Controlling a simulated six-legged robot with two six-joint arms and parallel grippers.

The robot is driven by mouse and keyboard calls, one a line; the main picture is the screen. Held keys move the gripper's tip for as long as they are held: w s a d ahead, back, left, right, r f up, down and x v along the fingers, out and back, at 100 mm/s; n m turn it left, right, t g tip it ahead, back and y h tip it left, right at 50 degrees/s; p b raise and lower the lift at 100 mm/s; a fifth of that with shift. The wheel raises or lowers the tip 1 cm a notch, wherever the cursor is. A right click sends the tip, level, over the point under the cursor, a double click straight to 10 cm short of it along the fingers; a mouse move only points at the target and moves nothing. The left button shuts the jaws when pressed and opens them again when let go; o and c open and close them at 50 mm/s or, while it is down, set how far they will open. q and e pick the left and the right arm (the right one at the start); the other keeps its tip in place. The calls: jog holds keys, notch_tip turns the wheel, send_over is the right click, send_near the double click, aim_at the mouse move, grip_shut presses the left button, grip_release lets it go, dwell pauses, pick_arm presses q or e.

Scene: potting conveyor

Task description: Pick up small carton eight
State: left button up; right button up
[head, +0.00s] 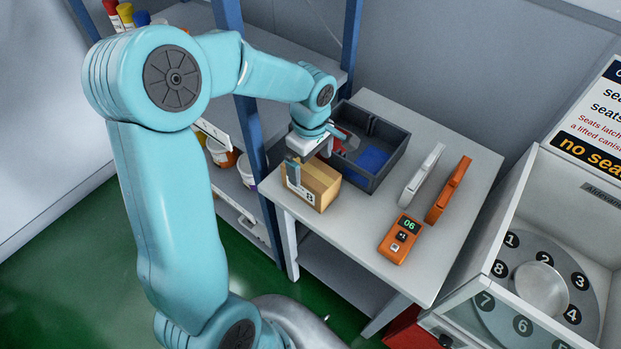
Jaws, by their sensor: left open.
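A small brown cardboard carton (322,184) stands at the left front corner of the white table, with a white label that appears to carry an 8 on its front. My left gripper (306,172) reaches down over it from above. Its jaws are open. One grey finger stands at the carton's left side, in front of the label face; the other finger is hard to make out behind the carton. I cannot tell whether the fingers touch it. My right gripper is not in view.
A dark grey bin (390,160) with blue and red items stands right behind the carton. An orange handheld device (400,240), a white bar (422,175) and an orange bar (448,190) lie to the right. A blue shelf post (256,150) is close on the left. A numbered dial machine (543,290) stands at right.

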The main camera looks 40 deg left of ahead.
aim_at(311, 170)
pick_arm(q)
jog(key=f, duration=0.3)
jog(key=f+p, duration=0.1)
jog(key=shift+w+a+f, duration=0.2)
jog(key=shift+w+a, duration=0.15)
jog(key=shift+w, duration=0.05)
jog(key=shift+f, duration=0.2)
jog(key=shift+s+d, duration=0.1)
jog(key=shift+s, duration=0.1)
jog(key=shift+w, duration=0.2)
jog(key=c, duration=1.1)
jog(key=shift+o, duration=0.2)
jog(key=shift+s, duration=0.1)
jog(key=shift+r, duration=0.1)
